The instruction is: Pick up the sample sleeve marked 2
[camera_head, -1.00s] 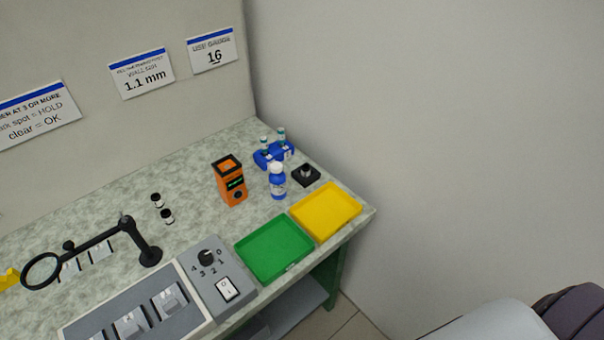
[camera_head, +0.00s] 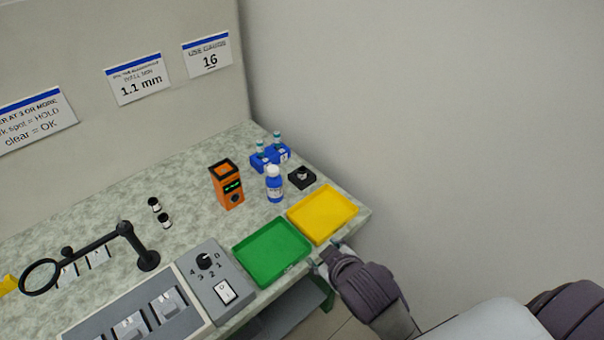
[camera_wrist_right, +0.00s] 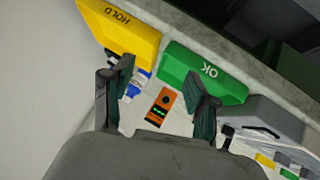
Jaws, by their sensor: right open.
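I cannot make out a number 2 on any sleeve, so I cannot tell which piece is the one marked 2. Two small black-and-white cylinders, one (camera_head: 154,204) behind the other (camera_head: 165,221), stand on the bench. Two teal-topped vials (camera_head: 260,148) are in a blue rack (camera_head: 284,153) at the back right. Small light pieces (camera_head: 167,304) sit in a grey tray (camera_head: 194,318) at the front. My right gripper (camera_head: 326,262) is at the bench's front edge by the trays. In the right wrist view its fingers (camera_wrist_right: 160,93) are apart, with nothing between them. My left gripper is out of view.
A green OK tray (camera_head: 270,251) and a yellow HOLD tray (camera_head: 322,213) lie along the front edge. An orange device (camera_head: 227,185), blue bottle (camera_head: 275,185) and black block (camera_head: 302,178) stand behind. A magnifier arm (camera_head: 98,240) and switch box (camera_head: 211,270) are left.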

